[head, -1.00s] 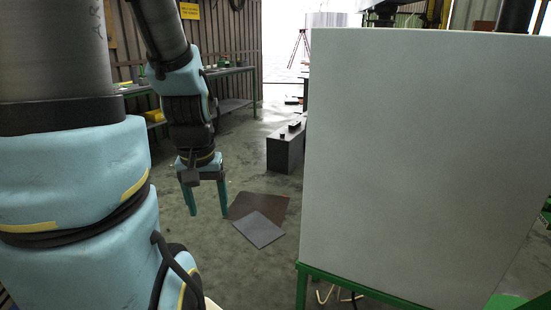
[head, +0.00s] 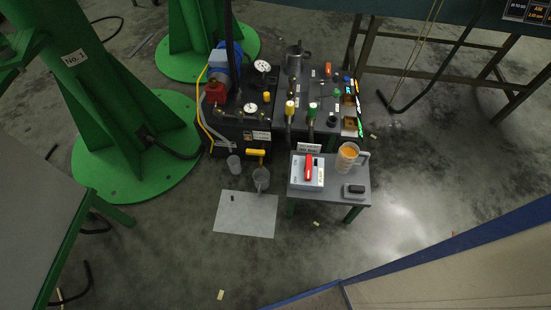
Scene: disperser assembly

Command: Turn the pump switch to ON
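A small pale switch box (head: 300,180) sits on a low grey stand in the middle of the head view. A red switch handle (head: 309,167) stands out from its face, pointing roughly up and down in the picture. The small print beside the handle is too small to read, so I cannot tell which position it is in. A small sign (head: 308,148) stands behind the box. My gripper is not in view.
The low stand (head: 342,192) also holds a jug of orange liquid (head: 347,156) and a dark small object (head: 355,190). Behind is a dark pump unit (head: 238,130) with gauges and valves. Green column bases (head: 140,150) stand left.

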